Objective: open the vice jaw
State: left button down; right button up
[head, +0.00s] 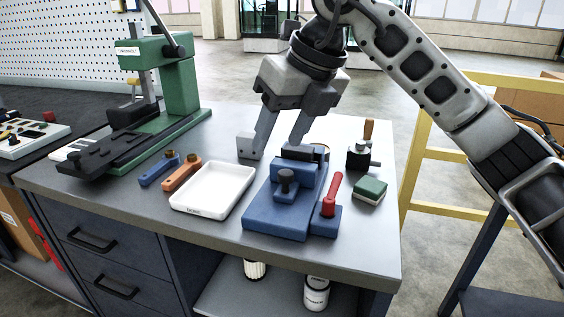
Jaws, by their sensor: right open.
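The blue vice (274,212) sits on the grey bench top near the front right. It has dark jaws (300,153) at its back end and a dark knob (287,182) on its top. A red lever (332,193) stands tilted on a small blue block at its right side. My right gripper (272,147) comes down from above, behind and left of the vice. Its fingers are apart with nothing seen between them. The right finger comes close to the jaws; whether it touches cannot be told. My left gripper is not in view.
A white tray (213,207) lies left of the vice, with orange (182,174) and blue (159,168) tools beyond it. A green press (178,90) stands at the back left. A green-topped block (370,188) and a black part (358,156) lie right. A yellow rail (460,158) stands beyond the bench.

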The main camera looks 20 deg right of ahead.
jog(key=w+d+r+m+t+h, duration=0.1)
jog(key=w+d+r+h, duration=0.1)
jog(key=d+r, duration=0.15)
send_near(285, 173)
jog(key=x, duration=0.8)
jog(key=shift+w+f, duration=0.15)
jog(key=shift+f, duration=0.25)
grip_shut()
jog(key=shift+a, duration=0.1)
